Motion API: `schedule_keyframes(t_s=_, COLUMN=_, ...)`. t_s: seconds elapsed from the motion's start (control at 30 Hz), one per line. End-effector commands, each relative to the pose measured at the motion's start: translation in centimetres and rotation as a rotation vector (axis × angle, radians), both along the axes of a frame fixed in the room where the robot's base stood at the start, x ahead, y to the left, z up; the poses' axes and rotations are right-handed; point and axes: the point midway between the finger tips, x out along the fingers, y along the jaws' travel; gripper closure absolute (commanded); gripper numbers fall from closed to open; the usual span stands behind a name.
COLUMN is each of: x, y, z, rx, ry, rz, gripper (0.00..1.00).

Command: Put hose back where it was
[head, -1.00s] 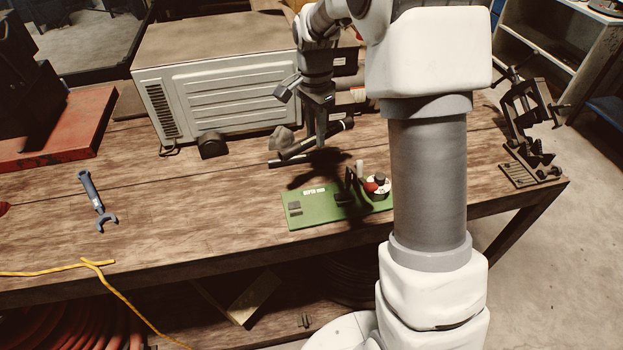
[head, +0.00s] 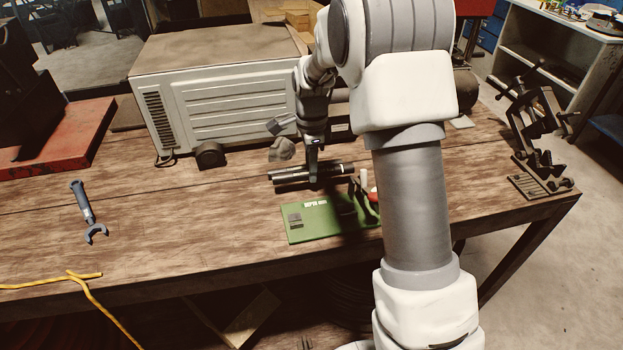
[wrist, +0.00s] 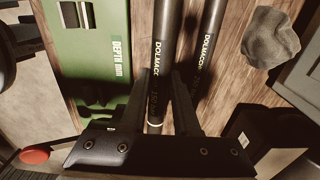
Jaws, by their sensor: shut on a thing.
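Two black hoses with pale lettering lie almost parallel behind the green depth board (head: 300,229). My gripper (head: 313,172) is shut on the hose nearer the board (head: 290,182). In the wrist view, my gripper (wrist: 162,82) has one finger on each side of this held hose (wrist: 167,35). The second hose (wrist: 208,45) is just to its right there, outside the fingers. The held hose is low, at about table height; I cannot tell whether it touches the wood. My arm hides part of the board's right side.
A grey metal-cased appliance (head: 215,105) stands behind the hoses. A grey lump (head: 282,150) is near their left ends. A blue-handled wrench (head: 86,212) lies at left and a black clamp fixture (head: 540,150) stands at right. The table between wrench and board is clear.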

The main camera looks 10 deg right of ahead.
Motion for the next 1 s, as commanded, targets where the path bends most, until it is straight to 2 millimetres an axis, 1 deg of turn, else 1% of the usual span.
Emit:
schedule_keyframes(t_s=0.2, x=-0.1, y=0.0, z=-3.0, rx=0.000, ry=0.003, rz=0.001, gripper=1.00)
schedule_keyframes(t_s=0.23, x=-0.1, y=0.0, z=-3.2, rx=0.000, ry=0.003, rz=0.001, gripper=1.00)
schedule_keyframes(t_s=0.47, x=0.0, y=0.0, z=-3.4, rx=0.000, ry=0.000, rz=0.001, gripper=1.00)
schedule_keyframes(t_s=0.6, x=0.0, y=0.0, z=-3.8, rx=0.000, ry=0.001, rz=0.002, gripper=1.00)
schedule_keyframes(t_s=0.63, x=0.0, y=0.0, z=-3.8, rx=0.000, ry=0.001, rz=0.002, gripper=0.69)
schedule_keyframes(t_s=0.77, x=0.0, y=0.0, z=-3.8, rx=0.000, ry=0.001, rz=0.001, gripper=0.45)
schedule_keyframes(t_s=0.8, x=0.0, y=0.0, z=-3.8, rx=0.000, ry=0.001, rz=0.002, gripper=0.41)
schedule_keyframes(t_s=1.0, x=0.0, y=0.0, z=-3.7, rx=0.000, ry=0.001, rz=0.001, gripper=0.41)
